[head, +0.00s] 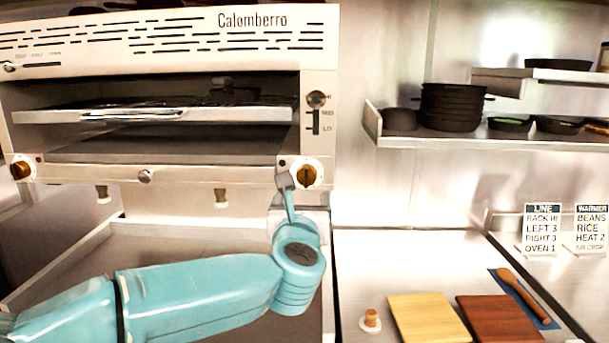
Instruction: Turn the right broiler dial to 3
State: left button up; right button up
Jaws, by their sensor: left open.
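The Calomberro broiler (180,170) fills the upper left of the head view. Its right dial (307,174) is a brown knob on a pale round plate at the lower right corner of the front. The left dial (22,169) is a similar knob at the left edge. My left gripper (285,180) is at the end of my teal arm, just left of the right dial, its fingers pointing up. It is open; whether it touches the dial I cannot tell. The dial's markings are too small to read. My right gripper is not in view.
A white LINE card (541,229) reads "RIGHT 3", beside a WARMER card (590,229). A wall shelf (480,136) holds black pans. A slider (316,121) sits above the dial.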

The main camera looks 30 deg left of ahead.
aim_at(306, 179)
pick_arm(q)
jog(key=p+x, duration=0.4)
jog(key=x, duration=0.8)
jog(key=shift+w+f, duration=0.1)
jog(key=shift+w, duration=0.35)
jog(key=shift+s+a, duration=0.15)
jog(key=shift+s, duration=0.1)
jog(key=shift+w, duration=0.25)
jog(key=c, duration=1)
